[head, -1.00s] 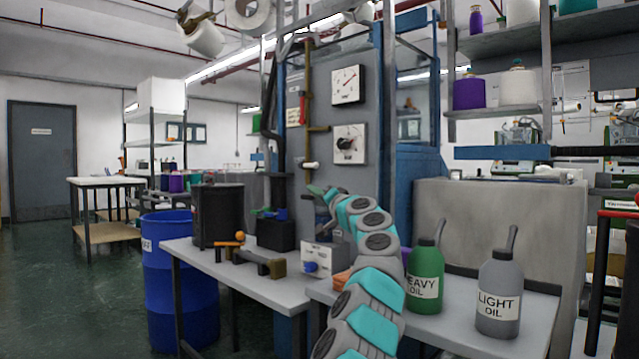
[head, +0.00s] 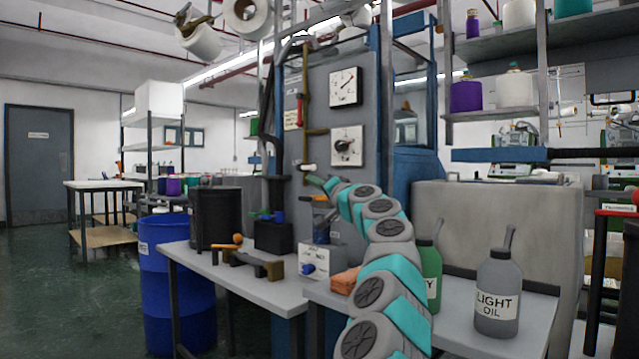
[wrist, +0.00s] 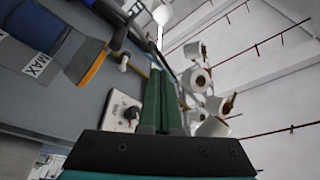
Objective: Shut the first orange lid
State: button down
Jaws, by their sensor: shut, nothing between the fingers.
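In the wrist view, a blue-grey container with a MAX label (wrist: 38,65) is at the upper left. An orange strip (wrist: 95,68) runs along its edge; I cannot tell for sure whether this is the lid or whether it stands open. In the head view, a small orange part (head: 321,198) shows beside my arm, above a bluish vessel. My gripper (wrist: 161,78) has its green fingers together and empty, to the right of the orange strip and apart from it. In the head view, my gripper (head: 316,179) is in front of the grey machine panel, near a white-tipped lever.
A dial (head: 346,87) and a knob plate (head: 346,146) are on the panel. A light oil can (head: 497,298) and a partly hidden green can (head: 430,270) stand on the right bench. A blue drum (head: 178,285) stands left. Open floor lies farther left.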

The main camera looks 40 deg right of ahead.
jog(key=s+a+r, duration=0.1)
jog(key=s+a, duration=0.5)
jog(key=s, duration=0.3)
jog(key=shift+s+a, duration=0.25)
jog(key=shift+a, duration=0.15)
jog(key=shift+r, duration=0.15)
